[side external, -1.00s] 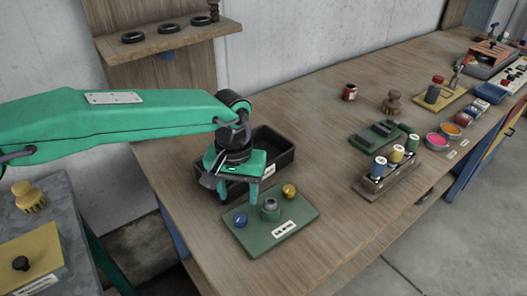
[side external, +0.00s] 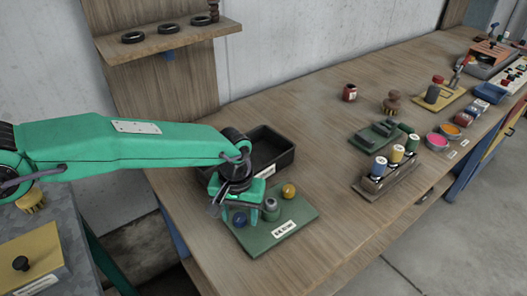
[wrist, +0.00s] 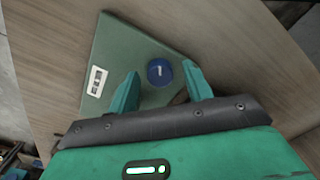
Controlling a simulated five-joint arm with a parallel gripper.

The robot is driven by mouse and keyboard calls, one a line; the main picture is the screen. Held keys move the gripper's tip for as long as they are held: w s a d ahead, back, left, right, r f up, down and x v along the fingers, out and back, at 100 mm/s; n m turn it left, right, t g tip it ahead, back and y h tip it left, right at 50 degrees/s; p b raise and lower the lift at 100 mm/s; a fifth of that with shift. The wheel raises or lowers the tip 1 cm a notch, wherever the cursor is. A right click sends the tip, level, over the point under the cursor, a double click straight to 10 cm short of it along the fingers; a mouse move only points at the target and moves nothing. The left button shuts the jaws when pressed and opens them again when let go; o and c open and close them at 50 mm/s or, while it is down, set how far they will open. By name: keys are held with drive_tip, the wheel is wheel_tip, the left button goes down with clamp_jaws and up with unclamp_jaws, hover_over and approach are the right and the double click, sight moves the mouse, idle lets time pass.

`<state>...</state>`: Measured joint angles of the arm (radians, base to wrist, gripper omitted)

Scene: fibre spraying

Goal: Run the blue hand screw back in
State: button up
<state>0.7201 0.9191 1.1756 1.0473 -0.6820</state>
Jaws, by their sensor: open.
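The blue hand screw (side external: 240,220) stands at the left of a green plate (side external: 290,238), beside a grey screw (side external: 271,210) and a yellow one (side external: 288,191). My gripper (side external: 241,213) is low over the blue screw, its fingers open on either side of it. In the wrist view the round blue head (wrist: 159,71), with a white mark on top, lies between the open fingertips (wrist: 161,68), with a gap on each side. The grey and yellow screws do not show there. How deep the blue screw sits I cannot tell.
A black open bin (side external: 284,160) stands just behind the plate. To the right are a rack of spools (side external: 372,185), a green block fixture (side external: 375,138) and paint pots (side external: 437,142). The bench front right of the plate is clear.

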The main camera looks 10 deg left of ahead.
drive_tip(key=shift+c, duration=0.2)
drive_tip(key=c, duration=0.9)
